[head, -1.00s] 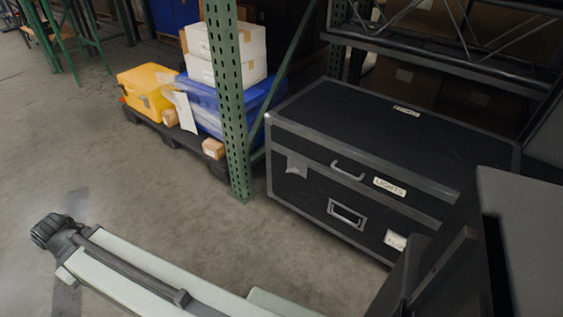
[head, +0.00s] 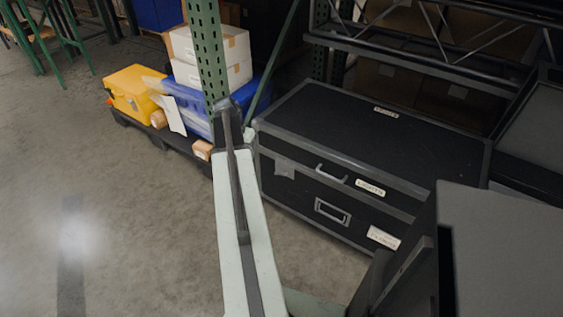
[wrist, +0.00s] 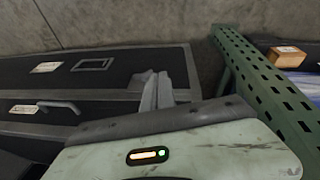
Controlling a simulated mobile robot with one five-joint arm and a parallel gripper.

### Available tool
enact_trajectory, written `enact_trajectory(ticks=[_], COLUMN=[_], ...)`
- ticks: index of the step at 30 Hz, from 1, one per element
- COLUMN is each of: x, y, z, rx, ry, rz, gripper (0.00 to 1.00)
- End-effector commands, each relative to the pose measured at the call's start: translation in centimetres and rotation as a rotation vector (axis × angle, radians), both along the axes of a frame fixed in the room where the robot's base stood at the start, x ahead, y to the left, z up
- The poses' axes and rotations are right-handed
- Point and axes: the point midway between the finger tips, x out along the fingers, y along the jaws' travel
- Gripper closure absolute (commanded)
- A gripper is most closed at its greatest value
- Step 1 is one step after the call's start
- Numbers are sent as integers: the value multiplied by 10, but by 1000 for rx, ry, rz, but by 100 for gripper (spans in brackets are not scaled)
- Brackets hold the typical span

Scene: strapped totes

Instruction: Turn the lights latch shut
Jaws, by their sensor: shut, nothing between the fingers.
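The black case with grey edging (head: 385,140) stands at the right, with a white LIGHTS label (head: 370,187) on its front. The latch (head: 284,169) is a small grey piece near the left end of that front. My gripper (head: 229,108) is shut and empty, left of the case's near left corner in the head view.
A green perforated rack post (head: 208,55) stands close by my gripper, and also shows in the wrist view (wrist: 262,85). Behind it are a blue tote (head: 196,118), white boxes (head: 210,60) and a yellow case (head: 133,90) on a dark pallet. Floor at left is clear.

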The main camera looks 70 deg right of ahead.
Motion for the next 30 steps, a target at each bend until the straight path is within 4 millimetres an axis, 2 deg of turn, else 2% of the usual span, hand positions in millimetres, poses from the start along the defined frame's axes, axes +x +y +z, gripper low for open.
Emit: enact_trajectory(ticks=[1, 3, 6, 11, 17, 30], x=[-26, -51, -68, -70, -73, -90], y=[-23, -40, -50, -50, -54, -75], z=[9, 12, 13, 10, -9, -96], rx=[-14, -29, -39, -41, -39, -39], ry=[1, 1, 1, 1, 1, 1], rz=[-71, -138, -181, -185, -183, -183], gripper=[100, 100, 100, 100, 100, 100])
